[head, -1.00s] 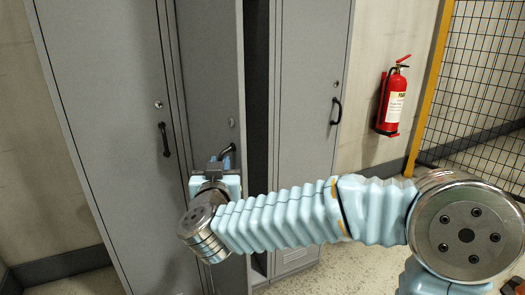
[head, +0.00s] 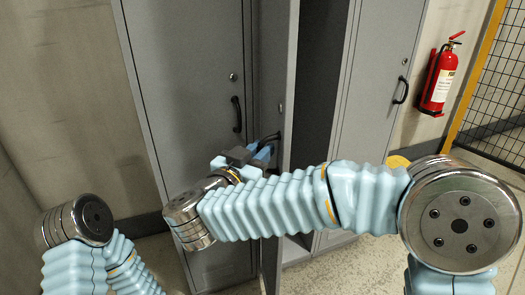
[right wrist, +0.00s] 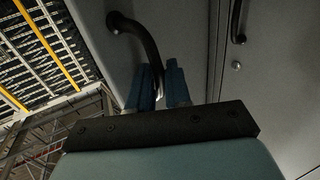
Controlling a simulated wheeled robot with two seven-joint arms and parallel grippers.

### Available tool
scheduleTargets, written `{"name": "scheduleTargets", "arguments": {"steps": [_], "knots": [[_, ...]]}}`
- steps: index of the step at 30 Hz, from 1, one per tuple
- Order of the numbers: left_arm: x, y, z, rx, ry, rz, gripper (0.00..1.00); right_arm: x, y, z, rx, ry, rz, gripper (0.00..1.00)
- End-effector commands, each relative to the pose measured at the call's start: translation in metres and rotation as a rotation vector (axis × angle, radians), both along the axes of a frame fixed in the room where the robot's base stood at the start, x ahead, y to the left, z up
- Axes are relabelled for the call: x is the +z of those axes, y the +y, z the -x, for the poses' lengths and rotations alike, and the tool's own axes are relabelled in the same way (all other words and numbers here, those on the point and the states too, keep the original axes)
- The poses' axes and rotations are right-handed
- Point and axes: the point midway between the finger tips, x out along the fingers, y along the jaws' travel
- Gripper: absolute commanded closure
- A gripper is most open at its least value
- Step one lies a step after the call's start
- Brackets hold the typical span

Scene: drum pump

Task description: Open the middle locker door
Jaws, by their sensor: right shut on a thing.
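The middle locker door (head: 272,95) is swung partly open, and a dark gap (head: 318,95) into the middle locker shows to its right. My right gripper (head: 268,148) is at this door's black handle (head: 272,137). In the right wrist view the blue fingers (right wrist: 160,85) are shut on the lower part of the curved black handle (right wrist: 135,32). My left arm shows at the lower left of the head view, but its gripper is not in view.
The left locker door (head: 185,70) and the right locker door (head: 378,90) are closed, each with a black handle. A red fire extinguisher (head: 440,78) hangs on the wall at right. A black mesh fence (head: 500,110) with a yellow post stands beyond it.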

Motion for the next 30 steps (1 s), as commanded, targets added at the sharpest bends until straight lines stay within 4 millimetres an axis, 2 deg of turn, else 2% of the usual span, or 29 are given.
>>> {"name": "scheduleTargets", "arguments": {"steps": [1,8,9,12,23,26,30], "knots": [[0.001,0.000,0.000,0.000,0.000,0.000,0.62,0.007,-0.003,-0.003,-0.005,-0.016,-0.002,1.00],[0.002,0.000,0.000,0.000,0.000,0.000,0.62,0.007,-0.003,-0.003,-0.005,-0.016,-0.003,1.00],[0.002,0.000,0.000,0.000,0.000,0.000,0.62,0.007,-0.003,-0.003,-0.005,-0.016,-0.003,0.77],[0.001,0.000,0.000,0.000,0.000,0.000,0.62,0.007,-0.003,-0.003,-0.004,-0.014,-0.003,0.65],[-0.001,0.000,0.000,0.000,0.000,0.000,0.62,0.004,0.002,0.002,0.002,-0.010,-0.002,0.65],[-0.003,0.000,0.000,0.000,0.000,0.000,0.62,0.003,0.009,0.013,0.003,-0.010,-0.002,0.65],[-0.009,0.000,0.000,0.001,0.000,-0.001,0.62,0.002,0.026,0.040,0.006,-0.011,-0.003,0.65]]}}
